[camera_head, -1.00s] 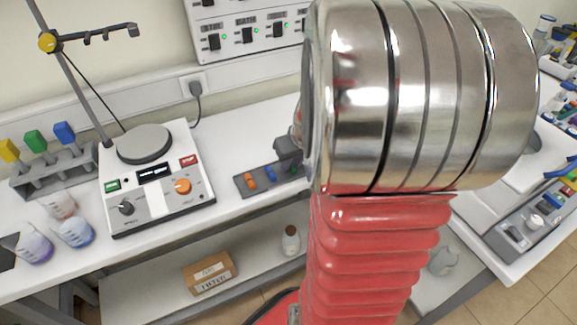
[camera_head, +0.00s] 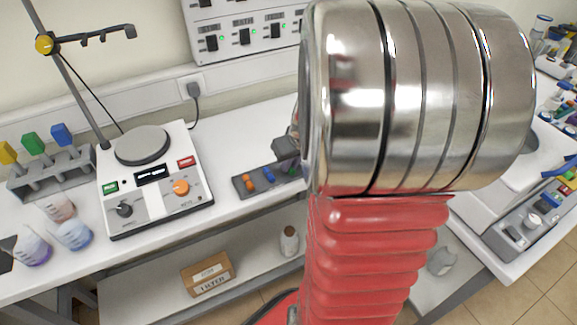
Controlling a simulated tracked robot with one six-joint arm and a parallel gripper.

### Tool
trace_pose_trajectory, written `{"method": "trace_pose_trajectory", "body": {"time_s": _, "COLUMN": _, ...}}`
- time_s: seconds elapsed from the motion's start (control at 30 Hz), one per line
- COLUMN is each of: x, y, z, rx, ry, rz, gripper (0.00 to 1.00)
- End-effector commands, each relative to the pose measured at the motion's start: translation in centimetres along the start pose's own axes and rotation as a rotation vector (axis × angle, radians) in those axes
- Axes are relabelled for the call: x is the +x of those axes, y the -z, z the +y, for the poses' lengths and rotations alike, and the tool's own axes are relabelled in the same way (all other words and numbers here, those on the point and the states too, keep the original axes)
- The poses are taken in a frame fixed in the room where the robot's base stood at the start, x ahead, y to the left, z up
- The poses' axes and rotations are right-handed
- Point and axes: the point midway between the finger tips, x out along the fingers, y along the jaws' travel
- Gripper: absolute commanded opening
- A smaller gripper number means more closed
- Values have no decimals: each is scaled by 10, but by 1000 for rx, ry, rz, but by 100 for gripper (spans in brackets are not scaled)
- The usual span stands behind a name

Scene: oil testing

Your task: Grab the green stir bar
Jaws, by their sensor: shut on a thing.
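A dark grey tray (camera_head: 242,190) lies near the front edge of the bench, right of the hotplate stirrer. An orange stir bar (camera_head: 249,182) and a blue stir bar (camera_head: 268,175) lie in it. My gripper (camera_head: 287,150) is over the right end of the tray, partly hidden behind my large metal arm joint. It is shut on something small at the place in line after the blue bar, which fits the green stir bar. The green bar is hidden or too small to make out clearly.
A hotplate stirrer (camera_head: 150,205) with a stand rod is on the left. A cardboard box (camera_head: 208,274) and a small bottle (camera_head: 289,241) are on the lower shelf.

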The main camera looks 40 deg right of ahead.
Motion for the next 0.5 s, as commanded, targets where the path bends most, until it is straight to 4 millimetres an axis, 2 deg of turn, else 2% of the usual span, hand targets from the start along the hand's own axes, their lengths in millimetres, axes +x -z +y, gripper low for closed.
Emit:
{"method": "trace_pose_trajectory", "body": {"time_s": 0.27, "x": -18, "y": 9, "z": 0, "rx": -1, "ry": -1, "rz": 4, "gripper": 0}}
{"method": "trace_pose_trajectory", "body": {"time_s": 0.5, "x": -56, "y": 24, "z": 0, "rx": -2, "ry": -1, "rz": 4, "gripper": 0}}
